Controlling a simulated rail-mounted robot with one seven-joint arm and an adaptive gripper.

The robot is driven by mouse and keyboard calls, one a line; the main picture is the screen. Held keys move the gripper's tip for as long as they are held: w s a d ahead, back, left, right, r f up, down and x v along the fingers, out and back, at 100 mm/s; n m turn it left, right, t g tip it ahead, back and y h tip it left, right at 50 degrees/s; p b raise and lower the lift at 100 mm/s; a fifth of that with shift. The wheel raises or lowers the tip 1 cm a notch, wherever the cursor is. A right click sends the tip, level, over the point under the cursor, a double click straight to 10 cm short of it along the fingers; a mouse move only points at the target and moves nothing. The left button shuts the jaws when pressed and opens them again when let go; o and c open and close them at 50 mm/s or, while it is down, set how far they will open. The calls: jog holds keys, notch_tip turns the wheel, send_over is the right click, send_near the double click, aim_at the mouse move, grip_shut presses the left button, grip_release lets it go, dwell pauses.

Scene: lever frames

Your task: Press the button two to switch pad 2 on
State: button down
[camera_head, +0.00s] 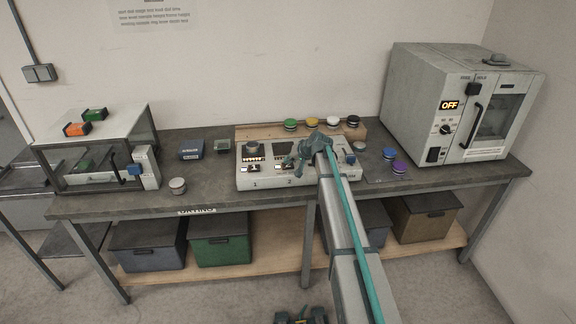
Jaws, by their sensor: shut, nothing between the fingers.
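A white control panel (262,181) stands on the workbench, with number labels along its front. Pad 1 (252,148) on its left bears a small round container. Pad 2 (282,148) is a dark, empty square. The small control for pad 2 (284,167) sits above the label 2, just left of my gripper; its state is too small to tell. My gripper (296,169) is shut and empty, pointing down over the middle of the panel. Whether it touches the panel cannot be told. My arm and gripper hide much of the panel's right part.
Several coloured round containers (290,124) line a wooden shelf behind the panel. A grey oven (420,90) showing OFF stands at right. A glass-fronted case (85,182) stands at left.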

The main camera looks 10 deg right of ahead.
jog(key=shift+r, duration=0.5)
jog(key=shift+r, duration=0.1)
jog(key=shift+r+p, duration=0.9)
jog(key=shift+r, duration=2)
jog(key=s+f+g+h, duration=0.1)
jog(key=s+f+g, duration=0.3)
jog(key=s+f, duration=1)
jog(key=s+f+n+g+h, duration=0.1)
jog(key=s+f+g, duration=0.4)
jog(key=s+f, duration=1)
jog(key=s+f+n+g+h, duration=0.1)
jog(key=s+f, duration=1.3)
jog(key=s, duration=3.2)
jog(key=g+h, duration=0.2)
jog(key=g, duration=0.2)
jog(key=shift+s+a+f, duration=0.25)
jog(key=shift+s+f, duration=0.15)
